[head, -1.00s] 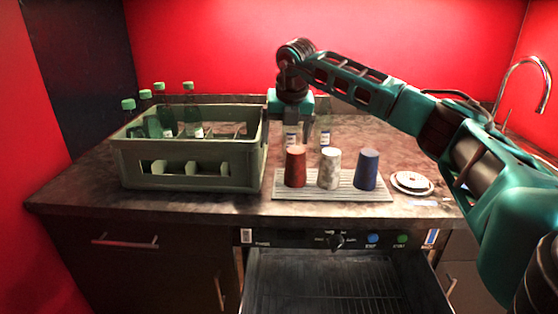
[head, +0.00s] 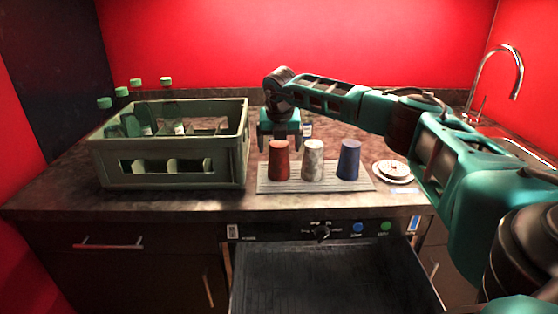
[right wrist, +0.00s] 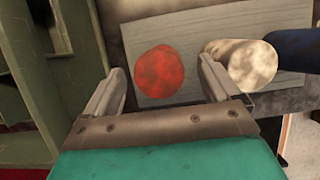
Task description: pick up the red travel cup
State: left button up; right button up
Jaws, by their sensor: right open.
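The red travel cup (head: 279,160) stands on a ridged light mat (head: 316,186) on the counter, leftmost in a row of cups. My right gripper (head: 279,142) is just behind and above it in the head view, fingers pointing down. In the right wrist view the red cup (right wrist: 159,72) shows from above, between and beyond the two open fingers of the right gripper (right wrist: 160,88). The fingers do not hold it. My left gripper is not in view.
A speckled white cup (head: 312,160) and a blue cup (head: 348,160) stand to the right. A green crate (head: 170,172) with several bottles is close on the left. White saucers (head: 393,172) lie at right. An open drawer or oven door (head: 330,275) juts out below.

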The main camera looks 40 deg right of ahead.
jog(key=shift+x, duration=1)
jog(key=shift+r, duration=0.1)
jog(key=shift+c, duration=0.2)
jog(key=c, duration=1.2)
